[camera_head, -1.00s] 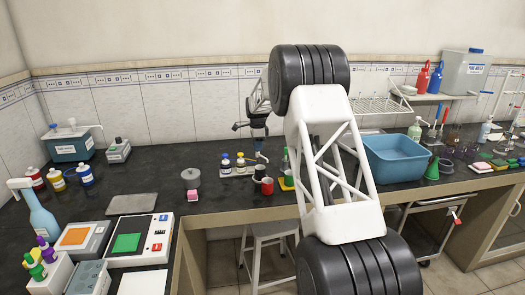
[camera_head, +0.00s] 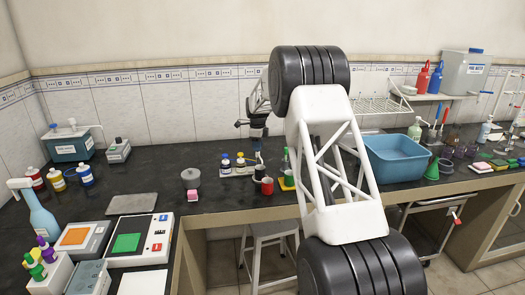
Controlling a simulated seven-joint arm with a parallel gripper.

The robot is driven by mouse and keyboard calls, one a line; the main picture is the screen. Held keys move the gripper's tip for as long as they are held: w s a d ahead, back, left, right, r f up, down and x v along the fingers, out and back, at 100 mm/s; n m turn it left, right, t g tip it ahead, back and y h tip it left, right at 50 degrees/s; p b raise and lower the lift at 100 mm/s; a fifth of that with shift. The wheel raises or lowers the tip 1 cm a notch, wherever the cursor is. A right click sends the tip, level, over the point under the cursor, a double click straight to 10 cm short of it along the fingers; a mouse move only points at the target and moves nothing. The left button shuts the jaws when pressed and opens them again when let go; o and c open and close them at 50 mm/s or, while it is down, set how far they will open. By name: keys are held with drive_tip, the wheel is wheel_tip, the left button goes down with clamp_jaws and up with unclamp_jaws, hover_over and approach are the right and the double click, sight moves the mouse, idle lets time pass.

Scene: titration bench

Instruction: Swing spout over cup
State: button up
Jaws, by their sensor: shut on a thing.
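My gripper (camera_head: 258,138) is small and dark, pointing down above the middle of the bench, left of my large arm link. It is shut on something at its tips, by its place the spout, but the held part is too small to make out. A red cup (camera_head: 267,187) stands on the bench below the gripper, near the front edge. A dark upright piece (camera_head: 260,171) stands just behind the cup. I cannot tell how the spout lies over the cup.
A tray of small bottles (camera_head: 239,165) stands left of the cup, with a grey round pot (camera_head: 190,178) farther left. A yellow-based item (camera_head: 287,184) is close on the right. A blue basin (camera_head: 396,158) stands right of my arm.

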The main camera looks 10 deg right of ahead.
drive_tip(key=shift+m, duration=0.8)
drive_tip(key=o, duration=1.3)
drive_tip(key=shift+r, duration=0.2)
drive_tip(key=shift+r, duration=3.3)
